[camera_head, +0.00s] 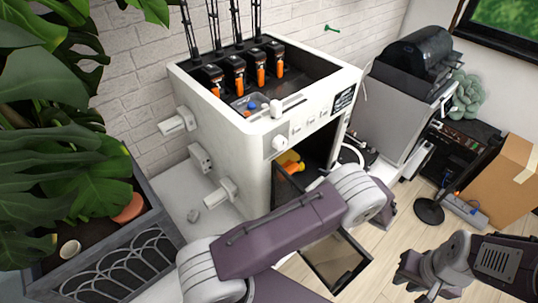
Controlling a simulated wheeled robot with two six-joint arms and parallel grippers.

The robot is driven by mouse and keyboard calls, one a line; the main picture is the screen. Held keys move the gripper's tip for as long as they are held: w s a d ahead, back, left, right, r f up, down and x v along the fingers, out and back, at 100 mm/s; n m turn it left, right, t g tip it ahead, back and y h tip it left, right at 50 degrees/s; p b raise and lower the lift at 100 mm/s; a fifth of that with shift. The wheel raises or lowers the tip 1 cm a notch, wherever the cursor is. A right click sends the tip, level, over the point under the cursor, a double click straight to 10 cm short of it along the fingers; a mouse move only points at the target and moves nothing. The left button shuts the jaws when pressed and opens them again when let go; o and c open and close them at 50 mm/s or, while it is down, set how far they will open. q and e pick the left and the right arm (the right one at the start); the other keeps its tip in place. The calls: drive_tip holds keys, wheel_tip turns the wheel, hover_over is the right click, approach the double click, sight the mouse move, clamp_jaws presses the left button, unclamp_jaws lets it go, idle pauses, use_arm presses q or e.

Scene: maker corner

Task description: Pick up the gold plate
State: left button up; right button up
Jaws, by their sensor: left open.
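I cannot make out a gold plate for certain. A small yellow-orange object (290,161) shows inside the white printer (228,132), behind its open front; most of the chamber is dark or hidden. A dark-framed panel with a tan pane (336,262) shows below my left arm; I cannot tell whether the tan is its own colour or the floor seen through it. My left arm crosses in front of the printer and covers part of its opening. My left gripper is open but mostly hidden behind the arm's joint. My right gripper (420,280) is low at the right, apart from the printer.
Several black and orange units (237,72) stand in the printer's top. A planter (120,265) with large leaves stands at the left. A grey machine (400,100), a cardboard box (505,180) and a black round-based stand (430,211) are at the right. Some wooden floor is clear between them.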

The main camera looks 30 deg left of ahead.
sight(292, 172)
use_arm(q)
drive_tip(key=p+x, duration=0.2)
drive_tip(key=x, duration=0.6)
drive_tip(key=shift+w+a+p, duration=0.1)
drive_tip(key=shift+a+p, duration=0.25)
drive_tip(key=shift+w+a+f, duration=0.1)
drive_tip(key=shift+a+f, duration=0.05)
drive_tip(key=shift+a, duration=0.1)
drive_tip(key=shift+d, duration=0.1)
drive_tip(key=c, duration=1.1)
